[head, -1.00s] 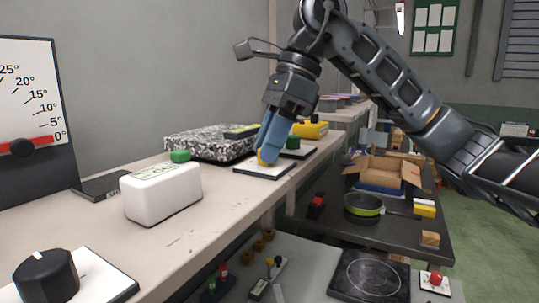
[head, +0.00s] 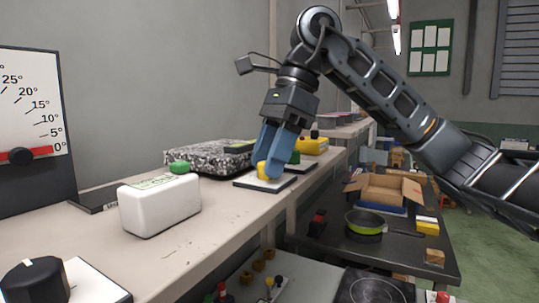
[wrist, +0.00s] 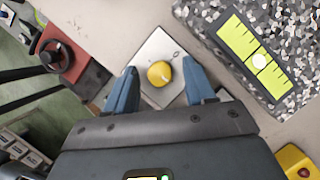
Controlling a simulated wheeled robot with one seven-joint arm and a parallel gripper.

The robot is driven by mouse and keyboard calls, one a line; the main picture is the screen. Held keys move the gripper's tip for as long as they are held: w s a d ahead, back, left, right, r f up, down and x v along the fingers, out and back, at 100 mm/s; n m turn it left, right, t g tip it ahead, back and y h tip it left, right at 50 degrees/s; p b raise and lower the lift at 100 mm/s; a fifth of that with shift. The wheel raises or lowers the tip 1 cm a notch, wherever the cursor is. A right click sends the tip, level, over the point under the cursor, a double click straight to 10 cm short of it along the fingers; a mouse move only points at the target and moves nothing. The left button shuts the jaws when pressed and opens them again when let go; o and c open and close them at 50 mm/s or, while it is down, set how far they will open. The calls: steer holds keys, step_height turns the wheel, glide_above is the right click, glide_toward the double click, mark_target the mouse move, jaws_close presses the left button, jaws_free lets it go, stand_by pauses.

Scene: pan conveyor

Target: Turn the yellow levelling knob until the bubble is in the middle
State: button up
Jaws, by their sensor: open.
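The yellow knob (head: 263,171) stands on a pale square plate (head: 249,182) on the bench. In the wrist view the knob (wrist: 160,73) lies between the blue fingertips of my gripper (wrist: 160,84), with a gap showing on both sides. My gripper (head: 272,170) is open and low over the plate, its fingers partly hiding the knob in the head view. A level vial (wrist: 258,58), yellow-green with black marks and a pale round bubble, lies on the speckled slab (head: 205,155). The bubble is near the vial's middle; whether exactly centred I cannot tell.
A white box (head: 160,204) with a green button stands nearer on the bench. A dial board (head: 30,110) and a black knob (head: 35,282) are at left. Yellow and green-topped items stand close beyond my gripper. A lower table with a pan (head: 366,222) is at right.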

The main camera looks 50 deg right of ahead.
steer(key=shift+r, duration=0.1)
steer(key=v, duration=0.7)
steer(key=shift+d+r+b, duration=0.2)
steer(key=shift+r+b, duration=0.05)
steer(key=shift+b, duration=0.2)
steer(key=shift+s, duration=0.15)
